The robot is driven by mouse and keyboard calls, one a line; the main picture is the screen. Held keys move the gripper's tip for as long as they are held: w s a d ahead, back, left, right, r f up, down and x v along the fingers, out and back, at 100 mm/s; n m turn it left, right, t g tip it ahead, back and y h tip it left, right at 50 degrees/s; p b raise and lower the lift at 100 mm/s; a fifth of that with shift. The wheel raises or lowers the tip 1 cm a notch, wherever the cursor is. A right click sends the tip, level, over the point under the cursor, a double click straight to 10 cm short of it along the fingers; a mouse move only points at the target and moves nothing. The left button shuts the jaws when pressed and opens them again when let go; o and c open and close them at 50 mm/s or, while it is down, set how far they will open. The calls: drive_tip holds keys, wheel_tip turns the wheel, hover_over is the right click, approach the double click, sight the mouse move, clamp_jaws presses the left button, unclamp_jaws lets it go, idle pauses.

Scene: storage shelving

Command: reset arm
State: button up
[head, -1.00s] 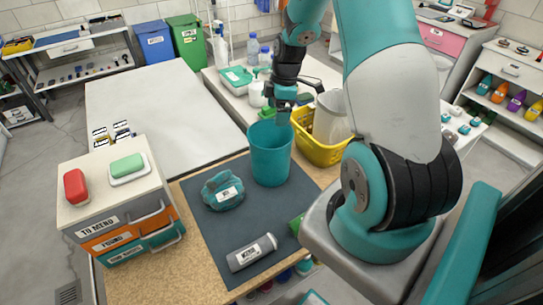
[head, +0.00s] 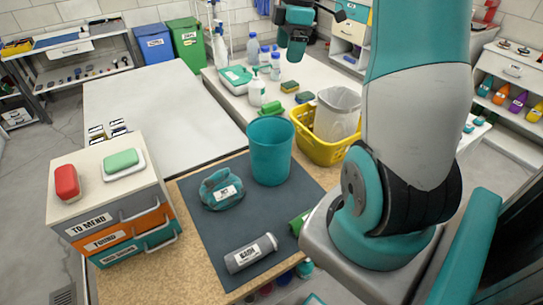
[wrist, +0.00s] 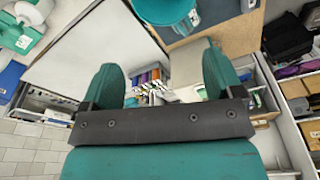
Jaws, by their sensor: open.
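My gripper (wrist: 162,88) shows in the wrist view with its two teal fingers apart and nothing between them. In the head view my gripper (head: 291,45) is at the top, raised above the back table, with its fingertips hard to make out. A teal bin (head: 271,152) stands upright on the dark mat (head: 215,226), well in front of and below the gripper; it also shows at the top of the wrist view (wrist: 165,10).
A teal cloth bundle (head: 222,190) and a grey labelled cylinder (head: 251,253) lie on the mat. A yellow basket (head: 318,150) stands right of the bin. A drawer unit (head: 112,212) is at left. The white table (head: 160,110) is mostly clear.

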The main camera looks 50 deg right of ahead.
drive_tip(key=shift+r, duration=0.5)
drive_tip(key=s+a+m+y+b, duration=0.1)
drive_tip(key=s+a, duration=0.1)
drive_tip(key=a, duration=1)
drive_tip(key=s+a+m, duration=0.1)
drive_tip(key=s+a, duration=0.1)
drive_tip(key=a, duration=1)
drive_tip(key=s+a+f+m+g+y+b, duration=0.1)
drive_tip(key=s+a+f+m, duration=0.1)
drive_tip(key=s+a, duration=1)
drive_tip(key=s, duration=0.2)
drive_tip(key=shift+s+a+f+y, duration=0.15)
drive_tip(key=shift+s+f+y, duration=0.1)
drive_tip(key=shift+s+y, duration=0.15)
drive_tip(key=shift+w, duration=0.1)
